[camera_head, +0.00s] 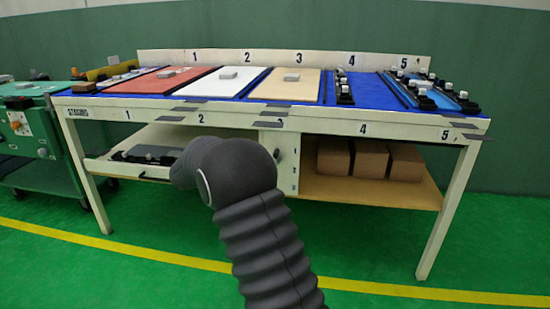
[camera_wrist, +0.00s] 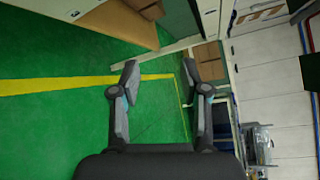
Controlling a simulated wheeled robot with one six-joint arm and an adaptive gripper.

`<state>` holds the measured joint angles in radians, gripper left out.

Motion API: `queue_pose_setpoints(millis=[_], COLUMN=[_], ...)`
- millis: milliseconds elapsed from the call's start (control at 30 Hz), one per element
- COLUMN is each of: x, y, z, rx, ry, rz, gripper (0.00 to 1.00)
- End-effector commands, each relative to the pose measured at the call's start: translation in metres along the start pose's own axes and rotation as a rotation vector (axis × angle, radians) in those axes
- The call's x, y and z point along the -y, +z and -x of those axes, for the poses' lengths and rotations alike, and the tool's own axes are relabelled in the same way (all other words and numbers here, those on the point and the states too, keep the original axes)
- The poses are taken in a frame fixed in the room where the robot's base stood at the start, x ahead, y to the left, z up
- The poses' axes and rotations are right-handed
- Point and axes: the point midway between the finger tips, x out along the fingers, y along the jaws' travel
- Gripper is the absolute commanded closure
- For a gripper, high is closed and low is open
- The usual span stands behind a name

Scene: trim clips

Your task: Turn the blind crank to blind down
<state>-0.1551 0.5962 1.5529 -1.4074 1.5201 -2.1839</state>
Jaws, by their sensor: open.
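My gripper (camera_wrist: 160,74) shows in the wrist view with its two fingers spread wide and nothing between them. Only green floor, a yellow line and furniture lie beyond it. In the head view my dark ribbed arm hides the gripper. I cannot make out a blind or a clear blind crank. A small dark knob (camera_head: 277,154) sits on the pale panel under the table, just right of my arm; I cannot tell whether it is the crank.
A long table (camera_head: 400,118) carries coloured boards and black rails with small blocks. Several brown boxes (camera_head: 371,160) stand on its lower right shelf. An open drawer (camera_head: 101,168) is at lower left. The green floor (camera_head: 370,260) in front is clear.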

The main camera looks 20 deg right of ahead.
Motion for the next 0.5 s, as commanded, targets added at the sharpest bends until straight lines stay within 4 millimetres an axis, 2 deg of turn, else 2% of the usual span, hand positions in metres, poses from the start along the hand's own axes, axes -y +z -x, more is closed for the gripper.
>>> queue_pose_setpoints(millis=[33, 200, 333, 500], x=[-0.02, -0.057, -0.073, -0.079], y=[0.01, 0.038, 0.049, 0.055], z=[0.001, 0.008, 0.013, 0.012], rx=[0.03, 0.099, 0.122, 0.13], ry=[-0.045, -0.188, -0.258, -0.294], rz=[0.095, 0.351, 0.463, 0.516], gripper=[0.55, 0.55, 0.55, 0.55])
